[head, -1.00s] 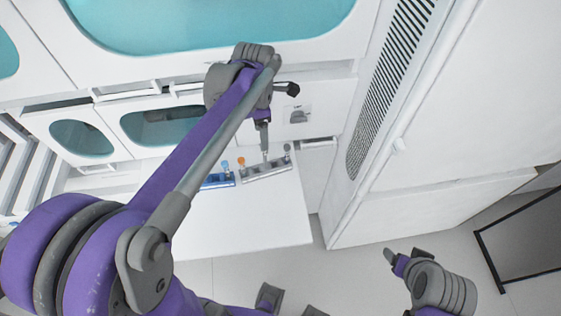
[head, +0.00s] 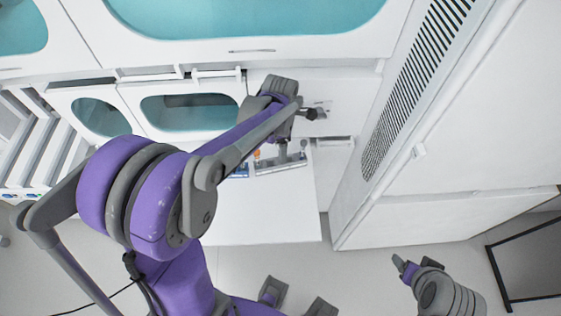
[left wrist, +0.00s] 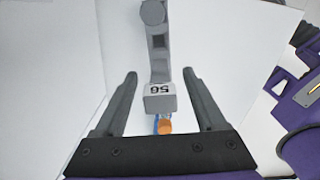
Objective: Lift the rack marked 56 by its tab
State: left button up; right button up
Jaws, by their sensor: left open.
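The grey rack (head: 285,165) lies on the white table in the head view. In the left wrist view it is a narrow grey strip (left wrist: 158,50) with a round end at the top and a pale block marked 56 (left wrist: 160,89), its number upside down. My left gripper (left wrist: 160,74) is open, with one finger on each side of the marked block and a visible gap on both sides. In the head view my left gripper (head: 283,152) points down over the rack. My right gripper (head: 404,266) is low at the right, away from the table; its jaw opening is unclear.
A blue rack (head: 239,171) stands left of the grey one, partly hidden by my arm. An orange knob (left wrist: 164,127) shows close to the marked block. The white table (head: 265,215) is bare in front. A tall white cabinet (head: 440,180) stands at the right.

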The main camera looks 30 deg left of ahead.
pick_arm(q)
grip_shut()
dwell(0.4)
